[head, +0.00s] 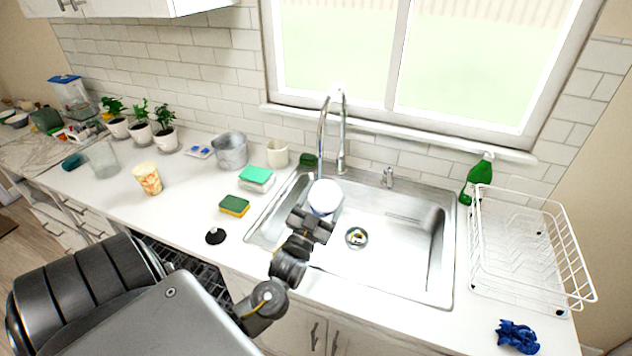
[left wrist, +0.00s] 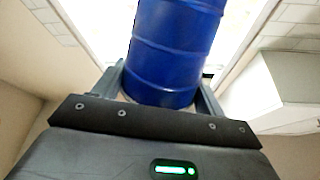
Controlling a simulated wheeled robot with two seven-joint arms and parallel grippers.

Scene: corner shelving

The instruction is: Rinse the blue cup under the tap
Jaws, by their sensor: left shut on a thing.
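The blue cup (left wrist: 172,50) fills the middle of the left wrist view, between the fingers of my left gripper (left wrist: 160,82). In the head view the same cup (head: 325,196) shows a round white face toward the camera, with a little blue at its lower edge. My left gripper (head: 315,222) is shut on it and holds it over the left part of the steel sink (head: 400,262). The chrome tap (head: 342,140) stands behind the sink, and its spout comes down just above the cup. I cannot tell whether water runs. My right gripper is not in view.
A white dish rack (head: 530,250) and a green bottle (head: 478,178) stand right of the sink. Sponges (head: 234,206), a metal bucket (head: 231,151) and a cream mug (head: 277,154) stand left. A blue cloth (head: 518,336) lies front right. The sink's right half is clear.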

